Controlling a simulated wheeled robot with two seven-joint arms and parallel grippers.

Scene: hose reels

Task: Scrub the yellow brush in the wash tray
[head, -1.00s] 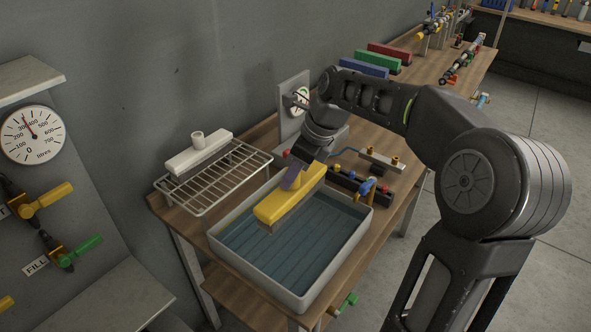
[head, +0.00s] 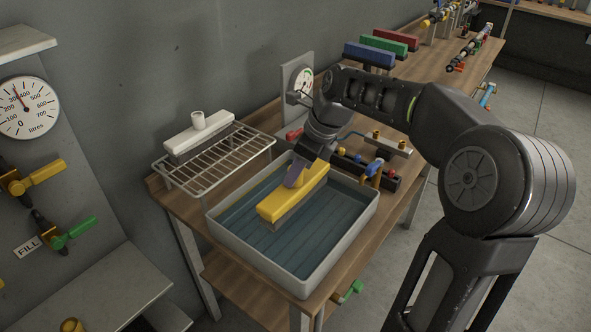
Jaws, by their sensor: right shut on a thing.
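The yellow brush (head: 291,196) is in the wash tray (head: 238,250), tilted a little, with its bristles down at the water. Whether the bristles touch the tray floor cannot be told. My right gripper (head: 298,176) comes in from the upper right and is shut on the brush, near the middle of its top. The arm hides part of the bench behind. The tray is pale grey, with ribbed bottom showing through bluish water. My left gripper is not in view.
A wire rack (head: 215,160) with a white brush (head: 198,135) stands left of the tray. Behind the tray are a dial gauge (head: 303,80) and a valve manifold (head: 372,172). Blue (head: 369,53), green (head: 390,43) and red (head: 396,37) blocks sit farther back. A wall panel (head: 70,205) with valves is at left.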

